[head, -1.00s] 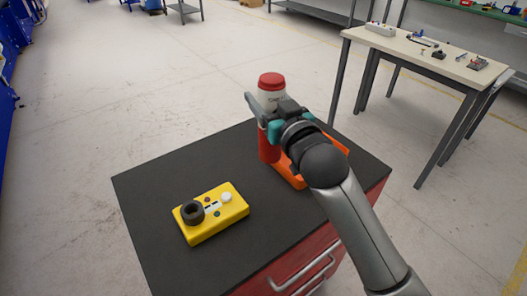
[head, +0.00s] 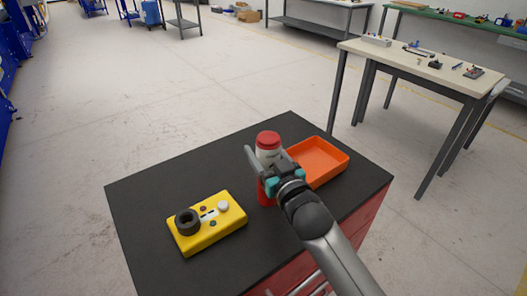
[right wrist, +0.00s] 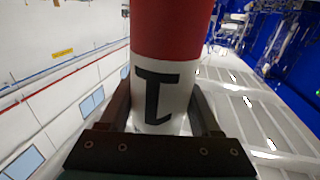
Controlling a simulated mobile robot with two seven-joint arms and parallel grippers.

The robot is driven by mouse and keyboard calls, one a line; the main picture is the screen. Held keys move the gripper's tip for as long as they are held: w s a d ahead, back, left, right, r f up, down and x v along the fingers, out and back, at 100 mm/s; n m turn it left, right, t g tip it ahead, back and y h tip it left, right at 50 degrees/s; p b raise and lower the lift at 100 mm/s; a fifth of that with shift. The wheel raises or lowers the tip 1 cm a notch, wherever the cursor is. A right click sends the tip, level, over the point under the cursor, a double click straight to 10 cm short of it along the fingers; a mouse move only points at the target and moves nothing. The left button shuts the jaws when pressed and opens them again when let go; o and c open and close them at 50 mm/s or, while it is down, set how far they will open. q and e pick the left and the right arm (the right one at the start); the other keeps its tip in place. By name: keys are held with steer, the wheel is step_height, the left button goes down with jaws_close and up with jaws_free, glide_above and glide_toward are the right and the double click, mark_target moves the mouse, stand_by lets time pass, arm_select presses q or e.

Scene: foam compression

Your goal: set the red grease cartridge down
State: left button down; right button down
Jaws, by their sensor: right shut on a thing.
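The red grease cartridge (head: 268,140) has a red cap, a white band and a red lower body. It is roughly upright above or on the black cabinet top (head: 150,190), left of the orange tray; I cannot tell whether its base touches. My right gripper (head: 268,172) is shut on it around the middle. In the right wrist view the cartridge (right wrist: 170,30) fills the space between the two fingers of the right gripper (right wrist: 164,112), showing red above a white band with a black mark. My left gripper is not in view.
An empty orange tray (head: 334,172) lies at the right of the cabinet top. A yellow box (head: 212,236) with a black ring and knobs lies at the front left. The top between and behind them is clear. A workbench (head: 420,65) stands farther right.

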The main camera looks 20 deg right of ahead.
steer(key=shift+c, duration=0.5)
jaws_free()
steer(key=shift+f, duration=0.15)
steer(key=shift+s, duration=0.1)
steer(key=s+d, duration=0.1)
steer(key=s, duration=1)
steer(key=shift+s+d+r, duration=0.2)
steer(key=shift+s+d, duration=0.05)
steer(key=shift+s, duration=0.1)
